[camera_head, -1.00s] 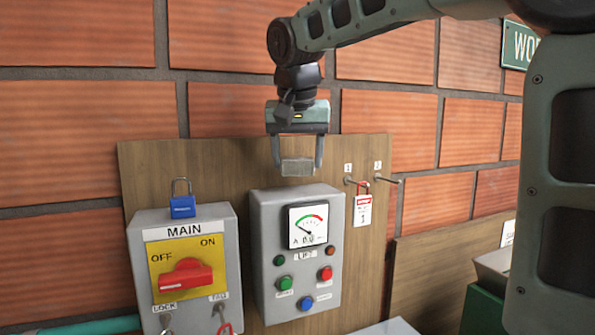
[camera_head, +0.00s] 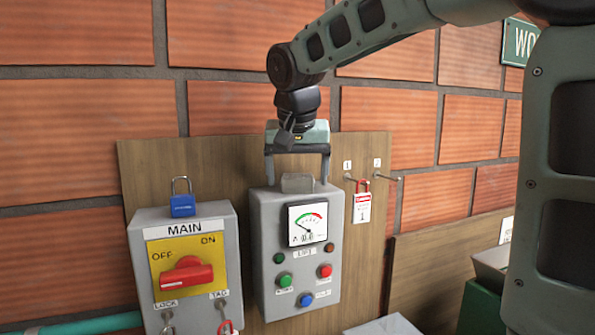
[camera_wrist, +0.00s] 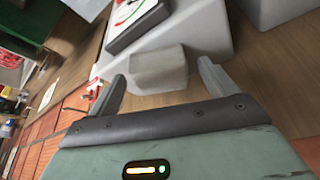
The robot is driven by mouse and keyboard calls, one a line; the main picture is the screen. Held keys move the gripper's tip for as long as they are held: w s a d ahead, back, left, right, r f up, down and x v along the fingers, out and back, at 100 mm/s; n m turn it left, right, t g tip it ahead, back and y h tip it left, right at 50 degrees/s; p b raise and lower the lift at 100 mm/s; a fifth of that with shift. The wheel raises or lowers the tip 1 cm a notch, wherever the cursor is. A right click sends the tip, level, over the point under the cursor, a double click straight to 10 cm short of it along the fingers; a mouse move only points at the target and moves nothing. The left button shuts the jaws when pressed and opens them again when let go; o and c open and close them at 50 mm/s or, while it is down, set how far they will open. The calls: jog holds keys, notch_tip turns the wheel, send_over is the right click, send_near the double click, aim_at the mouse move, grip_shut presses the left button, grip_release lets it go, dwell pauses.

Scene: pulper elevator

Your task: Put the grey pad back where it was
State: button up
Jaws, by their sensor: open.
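The grey pad (camera_head: 297,183) is a small block at the top edge of the grey control box (camera_head: 262,225) with the dial, and appears to rest on it. My gripper (camera_head: 297,179) is open around the pad, one finger on each side. In the wrist view the pad (camera_wrist: 158,68) sits between the spread fingers (camera_wrist: 160,87), with a gap on both sides. The pad's underside is hidden, so its exact contact with the box cannot be seen.
The MAIN switch box (camera_head: 225,255) stands to the left with a blue padlock (camera_head: 182,205) on top. A red-and-white tag (camera_head: 362,207) hangs from a hook to the right. The wooden backboard (camera_head: 150,175) is close behind my gripper.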

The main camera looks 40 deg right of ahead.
jog(key=b+v, duration=0.2)
jog(key=v, duration=1)
jog(key=s+a+f+n+g+y, duration=0.15)
jog(key=a+f+n, duration=0.25)
jog(key=a+f, duration=0.5)
jog(key=s+a+f+n+y, duration=0.1)
jog(key=s+a+f+n, duration=0.3)
jog(key=a+f, duration=0.55)
jog(key=s+a+f+n+g, duration=0.2)
jog(key=s+f+n, duration=0.5)
jog(key=s+f, duration=0.7)
notch_tip(320, 180, down, 3)
jog(key=shift+s+a+y, duration=0.3)
jog(key=shift+s+y, duration=0.1)
jog(key=shift+y, duration=0.05)
notch_tip(320, 180, down, 10)
jog(key=b, duration=1)
jog(key=shift+f+b, duration=0.25)
jog(key=shift+b, duration=0.15)
